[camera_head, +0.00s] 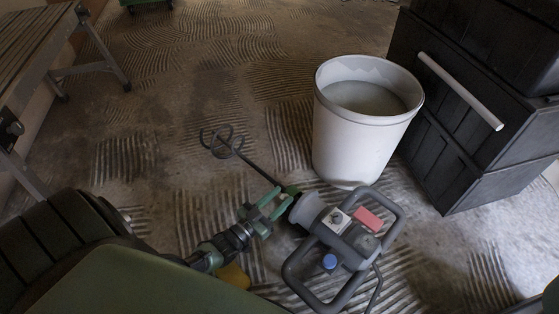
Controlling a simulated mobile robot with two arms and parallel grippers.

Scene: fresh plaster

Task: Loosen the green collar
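A paddle mixer with a grey looped handle frame (297,280) lies tilted on the floor, its shaft pointing up and left to a spiral paddle (222,142). The green collar (293,191) sits where the shaft meets the grey motor housing (308,211). My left gripper (283,196) reaches in from the lower left. Its two green fingers are apart, with their tips at the collar, one on each side. Whether they touch or press on it I cannot tell. My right gripper is not in view.
A white bucket (350,148) with greyish contents stands just behind the mixer. Black stacked crates (470,150) with a pale bar handle stand at right. A trestle or bench (35,50) is at upper left. The ridged floor is clear in the middle left.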

